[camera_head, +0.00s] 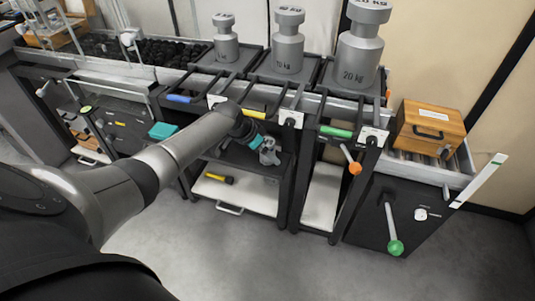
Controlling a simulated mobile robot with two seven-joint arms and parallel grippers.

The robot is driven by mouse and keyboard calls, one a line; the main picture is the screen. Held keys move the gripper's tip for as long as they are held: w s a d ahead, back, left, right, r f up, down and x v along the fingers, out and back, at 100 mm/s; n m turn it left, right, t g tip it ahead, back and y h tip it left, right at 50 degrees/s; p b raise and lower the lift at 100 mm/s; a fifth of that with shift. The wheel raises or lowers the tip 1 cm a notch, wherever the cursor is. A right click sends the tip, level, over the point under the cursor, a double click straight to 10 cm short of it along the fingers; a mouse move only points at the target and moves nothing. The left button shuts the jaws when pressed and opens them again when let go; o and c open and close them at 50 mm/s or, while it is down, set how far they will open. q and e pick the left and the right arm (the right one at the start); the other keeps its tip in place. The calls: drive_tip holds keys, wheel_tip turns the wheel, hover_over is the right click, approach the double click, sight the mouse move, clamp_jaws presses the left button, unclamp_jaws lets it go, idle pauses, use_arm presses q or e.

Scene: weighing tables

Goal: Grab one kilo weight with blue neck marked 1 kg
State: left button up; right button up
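My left arm reaches in from the left, and its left gripper (270,157) is small in the picture, in front of the middle table's open shelf space. I cannot tell whether its fingers are apart or closed, or whether anything is between them. My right gripper is not in view. I cannot make out a weight with a blue neck marked 1 kg. Three large grey weights stand on the table top: a smaller one (225,42), one marked 10 kg (288,45) and one marked 20 kg (359,50).
The table front has a blue handle (179,98), a yellow handle (253,114) and a green handle (336,132). A yellow-and-black object (219,177) lies on the white lower shelf. A wooden box (430,130) stands at right. Dark lumps (170,52) fill a tray at back left. Grey floor is clear in front.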

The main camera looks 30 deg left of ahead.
use_arm(q)
clamp_jaws()
idle(0.8)
drive_tip(key=shift+w+r, duration=0.15)
idle(0.3)
